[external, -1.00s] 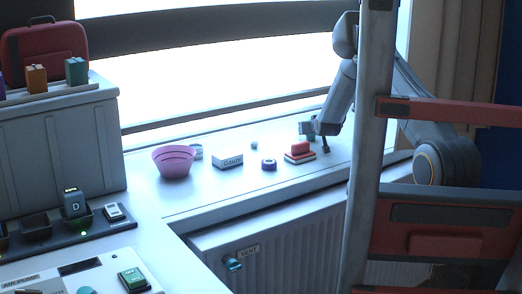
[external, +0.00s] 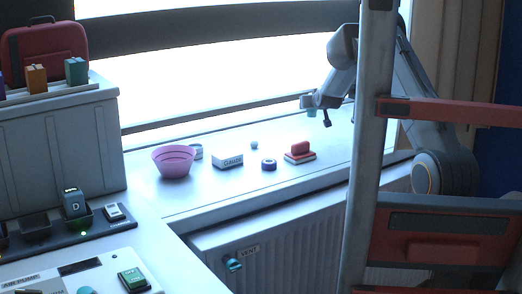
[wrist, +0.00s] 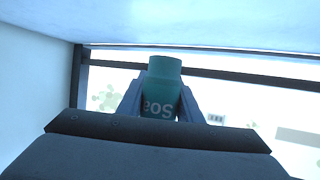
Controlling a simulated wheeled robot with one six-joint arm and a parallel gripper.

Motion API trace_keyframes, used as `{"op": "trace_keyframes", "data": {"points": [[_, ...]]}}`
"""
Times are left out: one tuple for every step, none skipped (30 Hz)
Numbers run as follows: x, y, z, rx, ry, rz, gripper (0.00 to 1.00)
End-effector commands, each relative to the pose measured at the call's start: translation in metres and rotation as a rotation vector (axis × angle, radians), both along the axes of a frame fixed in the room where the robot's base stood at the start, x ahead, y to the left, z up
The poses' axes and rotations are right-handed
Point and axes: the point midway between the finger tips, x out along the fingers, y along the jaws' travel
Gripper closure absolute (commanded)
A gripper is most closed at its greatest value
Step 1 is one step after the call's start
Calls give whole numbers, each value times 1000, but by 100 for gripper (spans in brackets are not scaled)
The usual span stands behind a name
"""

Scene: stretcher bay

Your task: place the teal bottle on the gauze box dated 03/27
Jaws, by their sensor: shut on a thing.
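My gripper (external: 314,104) is shut on the teal bottle (wrist: 161,88). The wrist view shows the bottle between the two fingers, with part of a printed label visible. In the external view the bottle (external: 311,113) is a small teal patch below the gripper, held above the right part of the sill. A white box marked GAUZE (external: 228,161) sits on the sill to the lower left of the gripper, well apart from it. Its top looks bare. Any date on it is too small to read.
A pink bowl (external: 174,162) and a small jar (external: 196,152) stand left of the box. A purple roll (external: 269,164), a red item (external: 300,148) on a red-and-white stack, and a small ball (external: 254,145) lie between box and gripper. The window is behind.

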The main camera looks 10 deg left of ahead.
Motion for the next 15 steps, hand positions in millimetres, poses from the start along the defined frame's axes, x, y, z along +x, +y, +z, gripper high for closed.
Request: {"op": "trace_keyframes", "data": {"points": [[0,0,2,-1,0,1,91],[-1,1,2,0,0,2,91],[-3,4,3,0,0,8,91],[-4,7,4,-1,0,13,91],[-7,11,5,-1,-2,21,91],[-12,19,7,-2,-4,37,91],[-17,26,8,-2,-6,51,91],[-22,34,10,-2,-8,68,91],[-31,46,13,-1,-11,94,91],[-39,57,15,0,-13,116,91],[-47,68,16,-1,-14,139,91],[-59,83,18,-2,-17,173,91],[-69,94,21,0,-18,198,91],[-78,106,23,0,-21,225,91],[-91,120,26,0,-23,259,91]]}}
